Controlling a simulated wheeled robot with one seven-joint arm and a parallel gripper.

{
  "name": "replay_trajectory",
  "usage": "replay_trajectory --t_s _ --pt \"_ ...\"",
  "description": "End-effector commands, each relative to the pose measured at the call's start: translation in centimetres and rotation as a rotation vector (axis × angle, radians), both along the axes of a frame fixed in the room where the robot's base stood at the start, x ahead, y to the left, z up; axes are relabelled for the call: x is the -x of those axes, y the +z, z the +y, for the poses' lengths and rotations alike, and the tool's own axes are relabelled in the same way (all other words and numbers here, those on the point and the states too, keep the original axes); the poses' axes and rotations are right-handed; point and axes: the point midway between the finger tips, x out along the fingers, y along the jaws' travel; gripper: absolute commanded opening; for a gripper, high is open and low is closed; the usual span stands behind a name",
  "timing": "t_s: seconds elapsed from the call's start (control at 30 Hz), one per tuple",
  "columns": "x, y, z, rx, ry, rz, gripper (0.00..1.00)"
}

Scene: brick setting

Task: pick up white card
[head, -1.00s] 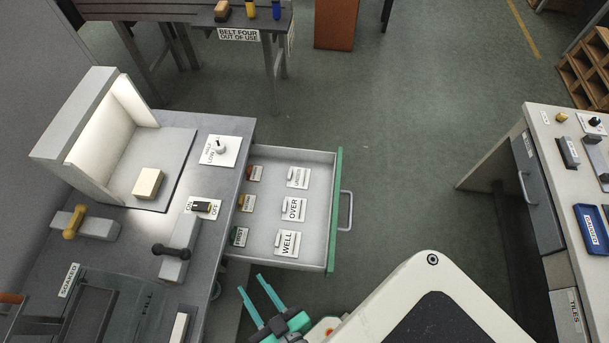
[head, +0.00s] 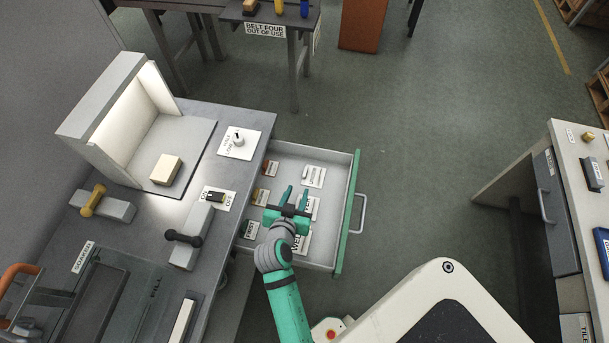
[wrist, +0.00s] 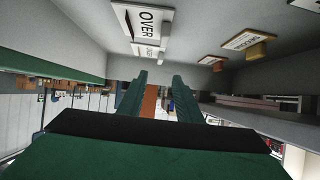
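Three white cards lie in a column on the right side of the open drawer (head: 324,157). The far card (head: 313,177) shows fully, with small lettering. The middle card (head: 313,208) and near card (head: 304,245) are partly hidden by my gripper. In the wrist view the card reading OVER (wrist: 147,20) is at the top, with another white card (wrist: 148,50) beyond it. My gripper (head: 297,197) is over the drawer, open, with nothing between its fingers. Its fingers (wrist: 158,80) point towards the drawer's far side in the wrist view.
Three smaller coloured pieces with labels, such as the red one (head: 270,168), form the drawer's left column. The drawer has a green front (head: 347,215). The grey bench (head: 255,125) stands left, with a light box and switches. Another bench (head: 568,145) stands right, across open floor.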

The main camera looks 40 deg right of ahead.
Motion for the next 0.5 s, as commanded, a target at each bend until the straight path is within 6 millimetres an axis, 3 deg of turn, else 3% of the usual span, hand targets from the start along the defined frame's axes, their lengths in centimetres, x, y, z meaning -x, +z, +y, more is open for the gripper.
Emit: replay_trajectory --t_s 0.5 --pt "-3.6 -3.2 -4.8 0.009 -0.005 0.007 0.32"
